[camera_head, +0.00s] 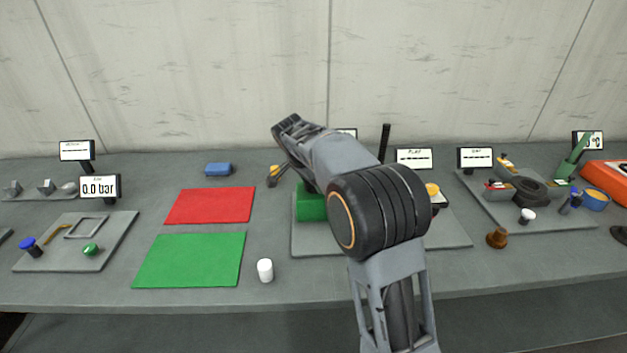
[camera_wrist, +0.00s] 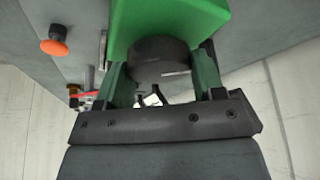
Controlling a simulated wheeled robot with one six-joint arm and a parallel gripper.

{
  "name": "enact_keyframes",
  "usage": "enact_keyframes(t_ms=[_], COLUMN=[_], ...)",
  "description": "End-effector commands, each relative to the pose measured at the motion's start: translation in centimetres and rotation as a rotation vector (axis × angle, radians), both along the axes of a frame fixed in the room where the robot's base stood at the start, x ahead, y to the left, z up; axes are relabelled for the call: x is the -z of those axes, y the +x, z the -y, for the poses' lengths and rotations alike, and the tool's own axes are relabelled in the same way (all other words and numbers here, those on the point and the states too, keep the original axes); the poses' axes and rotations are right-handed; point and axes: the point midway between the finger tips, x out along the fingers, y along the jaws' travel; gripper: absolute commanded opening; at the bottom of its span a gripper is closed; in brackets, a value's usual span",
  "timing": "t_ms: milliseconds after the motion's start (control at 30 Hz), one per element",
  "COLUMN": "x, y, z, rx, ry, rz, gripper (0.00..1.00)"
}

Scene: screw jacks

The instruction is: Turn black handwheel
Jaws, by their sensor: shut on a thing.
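The black handwheel (camera_wrist: 160,57) is a dark, round, short cylinder under a green body (camera_wrist: 163,20) in the wrist view. My gripper (camera_wrist: 163,80) has its two green fingers on either side of the handwheel and is shut on it. In the head view the green body (camera_head: 311,206) stands on a grey plate, partly behind my arm. The handwheel and my fingers are not clearly visible there, as my arm covers them. How far the handwheel is turned cannot be told.
The grey plate (camera_head: 315,244) sits mid-table, with a black upright post (camera_head: 384,142) behind my arm. A white cylinder (camera_head: 265,270) stands near the front edge. Red (camera_head: 210,205) and green (camera_head: 190,260) mats lie left. A plate with several parts (camera_head: 540,220) is at right.

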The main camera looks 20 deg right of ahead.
Motion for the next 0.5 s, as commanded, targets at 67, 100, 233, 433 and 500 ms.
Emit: enact_keyframes(t_ms=[67, 100, 233, 433, 500], x=[-0.20, -0.19, -0.15, -0.16, -0.16], y=[0.13, 0.13, 0.12, 0.13, 0.14], z=[-0.08, -0.08, -0.08, -0.10, -0.11], rx=[0.028, 0.041, 0.073, 0.094, 0.095], ry=[0.002, 0.002, 0.002, 0.003, 0.003], rz=[0.006, 0.006, 0.005, 0.006, 0.006], gripper=[0.39, 0.39, 0.39, 0.39, 0.39])
